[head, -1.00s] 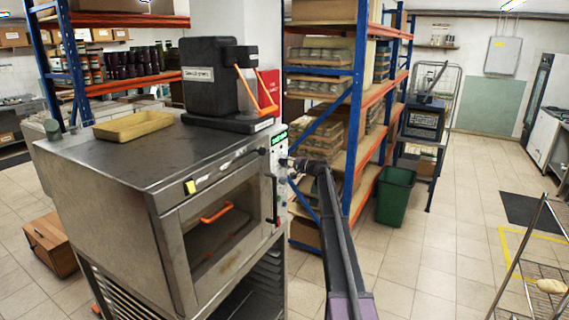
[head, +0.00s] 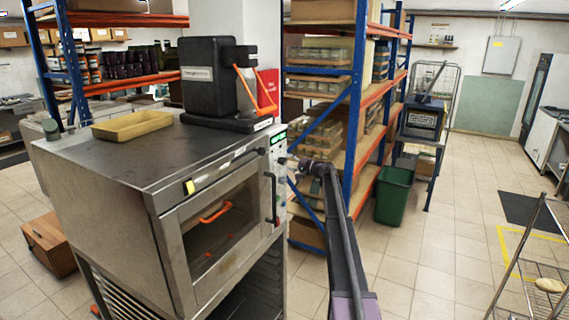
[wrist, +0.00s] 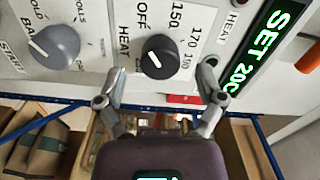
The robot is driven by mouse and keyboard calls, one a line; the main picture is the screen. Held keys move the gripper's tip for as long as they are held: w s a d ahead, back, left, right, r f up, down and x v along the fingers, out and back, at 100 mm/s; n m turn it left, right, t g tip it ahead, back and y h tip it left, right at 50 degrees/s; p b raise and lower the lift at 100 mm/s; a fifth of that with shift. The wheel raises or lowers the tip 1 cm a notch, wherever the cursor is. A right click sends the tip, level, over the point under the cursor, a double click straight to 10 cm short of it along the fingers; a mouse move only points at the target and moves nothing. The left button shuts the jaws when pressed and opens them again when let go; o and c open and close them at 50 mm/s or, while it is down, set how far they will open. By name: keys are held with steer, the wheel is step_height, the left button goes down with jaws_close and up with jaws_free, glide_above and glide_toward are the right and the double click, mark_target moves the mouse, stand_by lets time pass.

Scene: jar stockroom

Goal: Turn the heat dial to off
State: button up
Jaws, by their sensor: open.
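The heat dial (wrist: 159,57) is a round black knob on the oven's light control panel (wrist: 95,75). In the wrist view OFF is printed above it, with 150, 170 and 190 to its upper right and right. I cannot tell clearly which mark its pointer faces. My gripper (wrist: 160,92) is open and empty, its fingers spread to either side below the dial, apart from it. In the head view my gripper (head: 297,162) is just right of the oven's (head: 150,175) panel; the dial is too small to make out there.
A grey dial (wrist: 57,46) sits left of the heat dial. A green display (wrist: 262,50) reads SET 20C. The oven door has a dark handle (head: 271,198) near the panel. A blue-orange shelf (head: 355,110) stands behind my arm, with a green bin (head: 394,196) beside it.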

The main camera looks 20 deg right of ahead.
steer(key=v, duration=0.9)
stand_by(0.4)
steer(key=s+a+f+n+g+h, duration=0.1)
steer(key=s+a+f+n+g, duration=0.2)
steer(key=s+a, duration=0.55)
steer(key=s+a+f+g+h, duration=0.1)
steer(key=s+a+f+g, duration=0.35)
steer(key=a, duration=0.75)
steer(key=s+a+f+n+g+h, duration=0.1)
steer(key=s+a+f+n+g, duration=0.1)
steer(key=s+a+f, duration=0.6)
steer(key=s+a+f+n+g+h, duration=0.1)
steer(key=s+a+h, duration=0.1)
steer(key=s, duration=0.7)
steer(key=s+a+f+n+g+h, duration=0.1)
steer(key=s+a+g+h, duration=0.1)
steer(key=s+a, duration=0.3)
steer(key=s+a+f+n+g+h, duration=0.1)
steer(key=s+a+f+h, duration=0.1)
steer(key=s, duration=1.1)
steer(key=shift+s+a+g+h+b, duration=0.2)
steer(key=shift+a+g+h+b, duration=0.2)
steer(key=shift+a+h, duration=0.55)
